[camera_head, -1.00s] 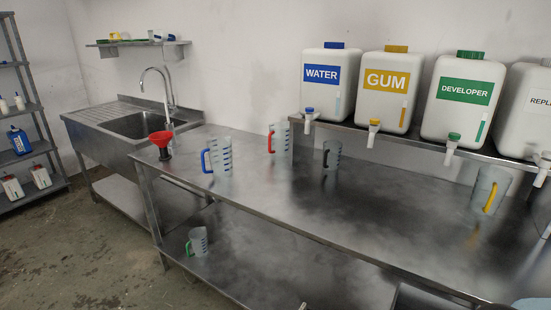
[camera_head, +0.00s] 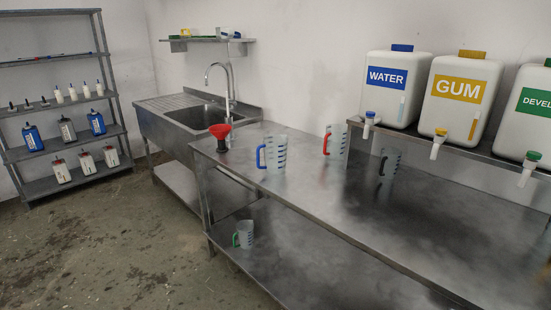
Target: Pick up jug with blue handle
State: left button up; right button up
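The jug with the blue handle (camera_head: 274,153) stands upright on the steel table (camera_head: 300,205), near its left end. Its body is clear with dark blue markings, and its handle faces left. Neither of my grippers shows in the head view. Nothing is touching the jug.
A red funnel (camera_head: 220,134) stands left of the jug. A red-handled jug (camera_head: 335,141) and a dark-handled jug (camera_head: 388,163) stand to the right. A green-handled jug (camera_head: 243,234) is on the lower shelf. Labelled containers (camera_head: 394,88) line the raised shelf. Floor at left (camera_head: 110,250) is clear.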

aim_at(274, 146)
jog(key=z, duration=0.25)
jog(key=i+j+z, duration=0.2)
jog(key=z, duration=0.25)
jog(key=i+j+z, duration=0.3)
jog(key=z, duration=0.15)
jog(key=i+j, duration=0.2)
jog(key=i+j+z, duration=0.1)
jog(key=j, duration=0.35)
jog(key=i+j, duration=0.25)
jog(key=i+j+z, duration=0.1)
jog(key=j, duration=0.3)
jog(key=i, duration=0.1)
